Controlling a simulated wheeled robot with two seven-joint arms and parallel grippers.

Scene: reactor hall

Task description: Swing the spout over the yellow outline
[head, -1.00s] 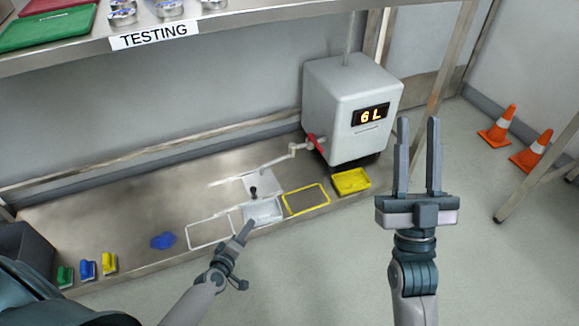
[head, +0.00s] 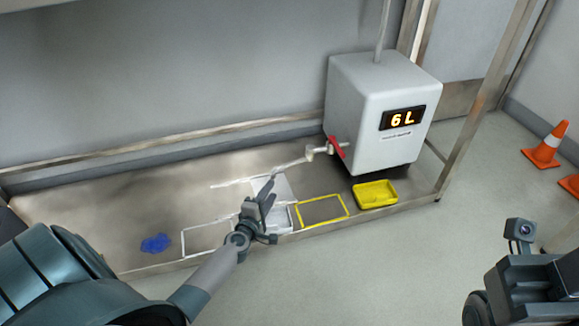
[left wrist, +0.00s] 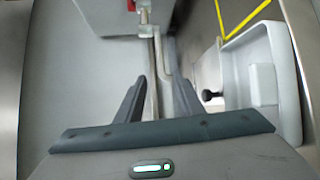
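The thin metal spout (head: 290,162) runs left from the tap of the white tank, over the bench and left of the yellow outline (head: 322,211). A red lever (head: 336,147) sits on the tap. My left gripper (head: 266,188) is over the white tray with a black knob, near the spout. In the left wrist view its fingers (left wrist: 161,98) are apart, with the spout (left wrist: 152,70) showing between them; I cannot tell if either touches it. That tray (left wrist: 275,85) is right of the fingers. Only part of my right wrist shows at the lower right; its fingers are hidden.
The white tank (head: 380,110) reads 6 L. A yellow tray (head: 376,194) stands right of the yellow outline. A white outline (head: 207,238) and a blue crumpled thing (head: 156,243) are to the left. Orange cones (head: 547,146) stand on the floor at right.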

